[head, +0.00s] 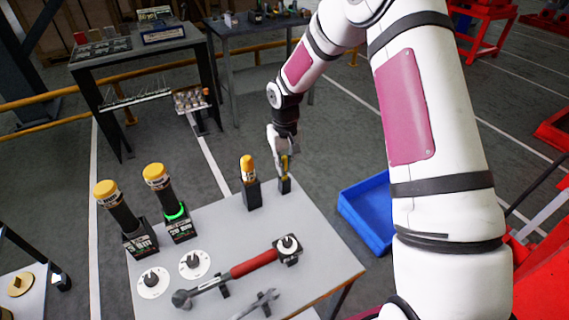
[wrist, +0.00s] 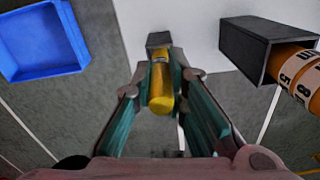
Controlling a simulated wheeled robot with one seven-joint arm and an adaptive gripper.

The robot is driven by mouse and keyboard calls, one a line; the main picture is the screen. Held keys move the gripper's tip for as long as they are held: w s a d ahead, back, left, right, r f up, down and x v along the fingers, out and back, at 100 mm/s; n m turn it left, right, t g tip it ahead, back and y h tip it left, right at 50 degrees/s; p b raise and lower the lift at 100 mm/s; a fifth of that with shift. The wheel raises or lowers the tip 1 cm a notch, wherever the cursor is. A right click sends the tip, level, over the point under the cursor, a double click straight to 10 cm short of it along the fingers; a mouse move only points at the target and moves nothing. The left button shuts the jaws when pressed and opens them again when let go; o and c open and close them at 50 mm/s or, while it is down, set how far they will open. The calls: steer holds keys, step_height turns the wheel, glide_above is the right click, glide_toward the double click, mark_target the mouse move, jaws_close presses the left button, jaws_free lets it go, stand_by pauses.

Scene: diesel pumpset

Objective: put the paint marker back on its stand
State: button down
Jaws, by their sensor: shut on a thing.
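The yellow paint marker (wrist: 161,88) is between the two fingers of my gripper (wrist: 160,66), which is shut on it. In the head view the marker (head: 285,165) shows as a thin yellow strip beside my gripper (head: 284,152). A small dark stand (wrist: 158,39) is at the marker's far end in the wrist view. In the head view this stand (head: 285,186) is at the table's back edge, directly below the marker. The marker's end meets the stand's top; I cannot tell how deep it sits.
A larger dark holder with a yellow-orange tool (head: 249,170) stands just left of the stand. Two yellow-capped torque tools (head: 118,205) (head: 165,190), two white dials and a red-handled wrench (head: 250,265) are on the grey table (head: 325,235). A blue bin (head: 366,213) is on the right.

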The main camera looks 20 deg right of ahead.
steer(key=shift+f, duration=0.7)
steer(key=c, duration=1.5)
jaws_free()
step_height(320, 180, up, 11)
steer(key=shift+r, duration=0.5)
